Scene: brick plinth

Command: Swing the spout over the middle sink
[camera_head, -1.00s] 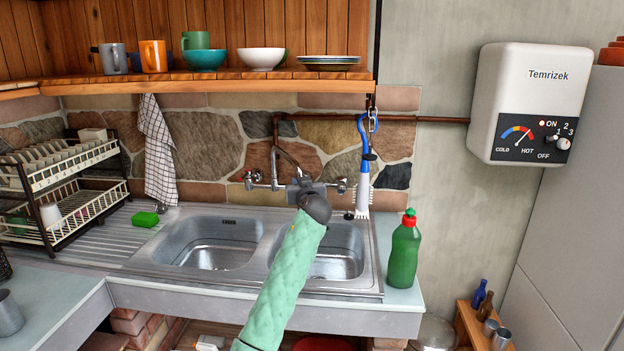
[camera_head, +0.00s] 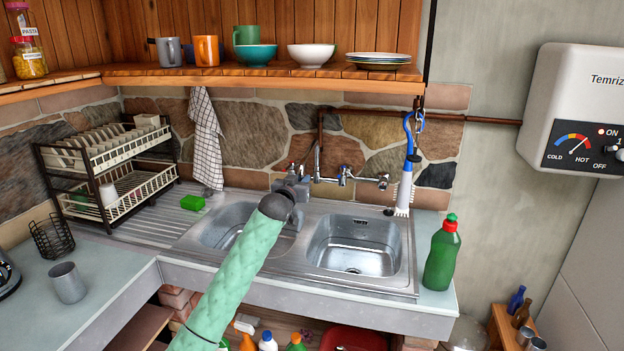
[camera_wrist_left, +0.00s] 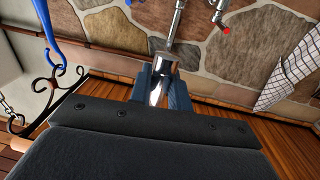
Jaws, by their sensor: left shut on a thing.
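The chrome spout (camera_head: 317,160) belongs to the wall tap above the double sink; its outer end is hidden behind my left gripper in the head view. My left gripper (camera_head: 292,188) is shut on it. In the left wrist view the spout's shiny end (camera_wrist_left: 157,90) sits between the two dark blue fingers. The gripper is around the divider between the left basin (camera_head: 222,228) and the right basin (camera_head: 355,245). My green left arm covers part of the left basin. Only two basins show, so I cannot tell which is the middle sink. My right gripper is not in view.
A green bottle (camera_head: 442,255) stands right of the sink. A blue-and-white brush (camera_head: 405,185) hangs near the right basin. A dish rack (camera_head: 110,170) and green sponge (camera_head: 192,202) are at the left. A wooden shelf (camera_head: 270,77) with crockery runs above the tap.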

